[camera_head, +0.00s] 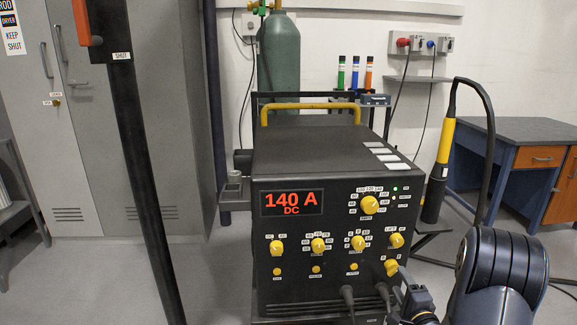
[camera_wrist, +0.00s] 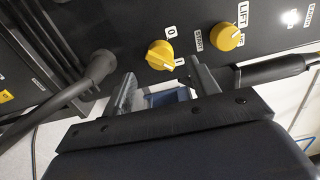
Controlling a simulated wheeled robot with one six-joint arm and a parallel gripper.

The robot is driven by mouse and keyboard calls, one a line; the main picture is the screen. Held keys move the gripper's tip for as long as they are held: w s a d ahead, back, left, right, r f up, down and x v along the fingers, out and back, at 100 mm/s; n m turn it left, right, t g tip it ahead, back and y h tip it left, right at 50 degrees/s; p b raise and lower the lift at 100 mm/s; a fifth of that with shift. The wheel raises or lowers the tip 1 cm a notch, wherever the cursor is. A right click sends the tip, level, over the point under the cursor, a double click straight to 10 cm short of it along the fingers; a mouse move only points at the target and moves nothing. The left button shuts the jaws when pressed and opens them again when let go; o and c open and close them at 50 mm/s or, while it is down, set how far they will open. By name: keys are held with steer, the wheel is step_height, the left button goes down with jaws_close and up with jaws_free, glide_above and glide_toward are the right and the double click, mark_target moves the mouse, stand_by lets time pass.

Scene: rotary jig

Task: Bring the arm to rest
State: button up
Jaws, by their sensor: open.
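My arm (camera_head: 492,280) reaches in from the lower right of the head view, to the lower right corner of the welding machine's front panel (camera_head: 335,268). My gripper (camera_wrist: 166,82) is open in the wrist view, with its two fingers apart and nothing between them. A yellow knob (camera_wrist: 160,56) marked 0 and I sits just beyond the fingertips; the same knob shows in the head view (camera_head: 391,268). Whether a finger touches it I cannot tell. In the head view my gripper (camera_head: 404,284) is small and partly hidden by its own wrist.
Thick cables (camera_head: 348,298) leave the panel's lower front beside my gripper; one cable plug (camera_wrist: 100,66) is close to the left finger. A yellow-handled torch (camera_head: 445,142) stands right of the machine. A dark post (camera_head: 133,140) rises at left. A blue desk (camera_head: 515,132) stands at back right.

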mark_target(395, 272)
steer(key=w, duration=0.4)
steer(key=shift+w+b, duration=0.3)
steer(key=shift+w, duration=0.1)
steer(key=shift+s, duration=0.1)
steer(key=shift+n, duration=0.3)
